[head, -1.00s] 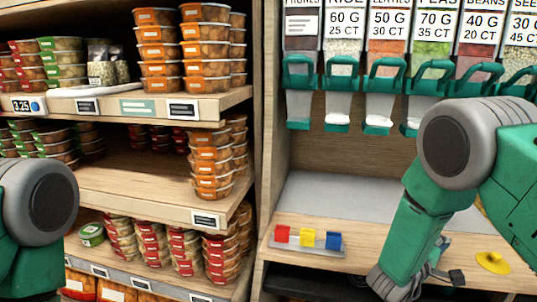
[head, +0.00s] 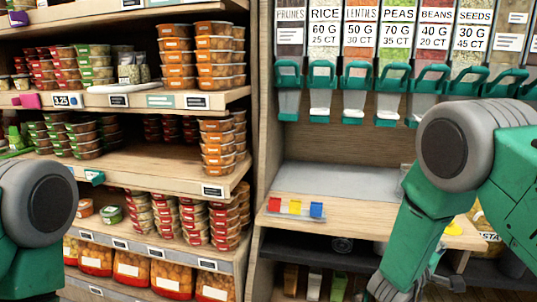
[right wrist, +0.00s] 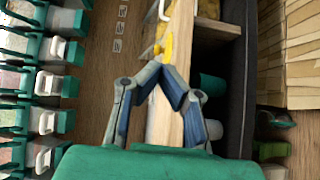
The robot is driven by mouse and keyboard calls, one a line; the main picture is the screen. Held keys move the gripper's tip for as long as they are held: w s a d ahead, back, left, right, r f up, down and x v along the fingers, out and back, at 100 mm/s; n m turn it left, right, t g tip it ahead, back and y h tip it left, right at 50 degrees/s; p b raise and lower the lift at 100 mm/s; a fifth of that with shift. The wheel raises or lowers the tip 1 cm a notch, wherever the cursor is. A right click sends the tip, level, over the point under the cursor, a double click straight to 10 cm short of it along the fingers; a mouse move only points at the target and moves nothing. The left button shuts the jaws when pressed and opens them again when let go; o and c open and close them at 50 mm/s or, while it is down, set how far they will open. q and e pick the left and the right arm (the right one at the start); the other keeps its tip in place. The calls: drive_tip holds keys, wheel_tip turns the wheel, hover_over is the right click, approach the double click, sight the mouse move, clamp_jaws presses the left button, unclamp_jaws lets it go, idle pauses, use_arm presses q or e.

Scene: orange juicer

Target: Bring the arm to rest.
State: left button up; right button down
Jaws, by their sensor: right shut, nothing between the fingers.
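My right arm comes in from the right in the head view, its green forearm pointing down. My right gripper (head: 412,289) is at the bottom edge there, partly cut off, in front of the wooden counter and the dark lower shelf. In the right wrist view the two fingers (right wrist: 163,71) lean together and meet at their tips, with nothing between them. They appear in front of the counter edge and a yellow item (right wrist: 168,46). Of my left arm only a grey and green link shows at the left of the head view; its gripper is out of frame.
Scoop bins with green handles (head: 352,76) hang above the counter (head: 350,231). Shelves of packed tubs (head: 218,143) stand at left. Jars sit below the counter.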

drive_tip(key=s+a+f+g+y+p, duration=0.1)
drive_tip(key=s+a+f+y+p, duration=0.1)
drive_tip(key=s+a+f+y, duration=0.4)
drive_tip(key=s+a+f+y+p, duration=0.2)
drive_tip(key=s+a+f+y, duration=0.15)
drive_tip(key=s+f, duration=0.3)
drive_tip(key=s+a+f+m+g+y+p, duration=0.1)
drive_tip(key=s+a+m+g+y, duration=0.1)
drive_tip(key=s, duration=0.9)
drive_tip(key=s+a+f+m+g+y+p, duration=0.1)
drive_tip(key=s+a+g, duration=0.4)
drive_tip(key=s, duration=0.6)
drive_tip(key=m+y+p, duration=0.1)
drive_tip(key=y, duration=0.1)
drive_tip(key=shift+a+f+m+y, duration=0.2)
drive_tip(key=shift+a+m+y, duration=0.15)
drive_tip(key=shift+m, duration=0.05)
drive_tip(key=shift+w, duration=0.2)
drive_tip(key=shift+s, duration=0.1)
